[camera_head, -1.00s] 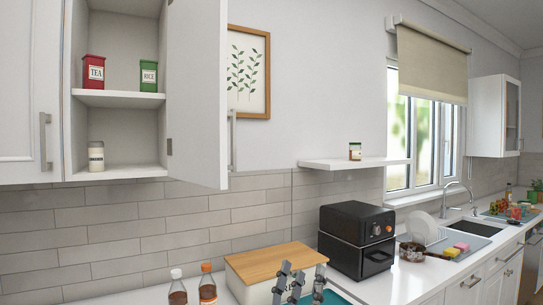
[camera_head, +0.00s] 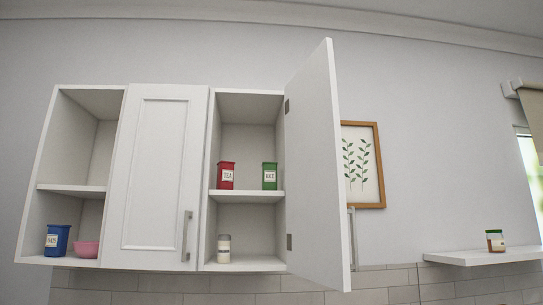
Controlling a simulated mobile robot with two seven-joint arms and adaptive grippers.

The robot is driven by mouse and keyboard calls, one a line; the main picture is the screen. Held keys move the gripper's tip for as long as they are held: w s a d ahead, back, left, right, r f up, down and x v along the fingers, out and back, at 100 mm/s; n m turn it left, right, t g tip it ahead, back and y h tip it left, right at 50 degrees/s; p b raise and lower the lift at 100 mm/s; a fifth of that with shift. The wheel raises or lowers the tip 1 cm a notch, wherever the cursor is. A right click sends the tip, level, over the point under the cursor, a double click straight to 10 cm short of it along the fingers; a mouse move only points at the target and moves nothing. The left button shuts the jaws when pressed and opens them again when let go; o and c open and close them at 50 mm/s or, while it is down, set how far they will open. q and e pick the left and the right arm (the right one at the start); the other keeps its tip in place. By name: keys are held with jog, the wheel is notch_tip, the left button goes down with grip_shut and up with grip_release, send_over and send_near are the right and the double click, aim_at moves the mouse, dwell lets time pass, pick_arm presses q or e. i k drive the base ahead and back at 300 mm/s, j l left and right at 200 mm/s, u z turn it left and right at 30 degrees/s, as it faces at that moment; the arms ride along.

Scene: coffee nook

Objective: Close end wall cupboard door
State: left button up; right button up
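The wall cupboard has an open door (camera_head: 317,170) at its right end, hinged on the right side and swung outward towards me. Its handle (camera_head: 352,236) shows at the door's far edge, low down. The open compartment (camera_head: 250,107) holds a red tea tin (camera_head: 226,175) and a green tin (camera_head: 269,175) on the middle shelf, and a small jar with a pale lid (camera_head: 224,249) on the bottom. Neither of my grippers is in view.
A closed cupboard door (camera_head: 164,180) with a handle stands left of the open compartment. Further left is an open shelf section with a blue tin (camera_head: 57,239) and a pink bowl (camera_head: 86,249). A framed leaf picture (camera_head: 362,165) and a wall shelf (camera_head: 470,257) with a jar (camera_head: 495,240) are to the right.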

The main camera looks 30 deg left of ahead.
aim_at(317, 231)
jog(key=i+l+u, duration=0.1)
jog(key=u, duration=0.4)
jog(key=i+l+u, duration=0.1)
jog(key=u, duration=0.4)
jog(key=l+u, duration=0.2)
jog(key=u, duration=0.3)
jog(key=i+l+u, duration=0.1)
jog(key=l+u, duration=0.2)
jog(key=l, duration=0.25)
jog(key=l+u, duration=0.3)
jog(key=l, duration=0.25)
jog(key=l+u, duration=0.15)
jog(key=l, duration=0.9)
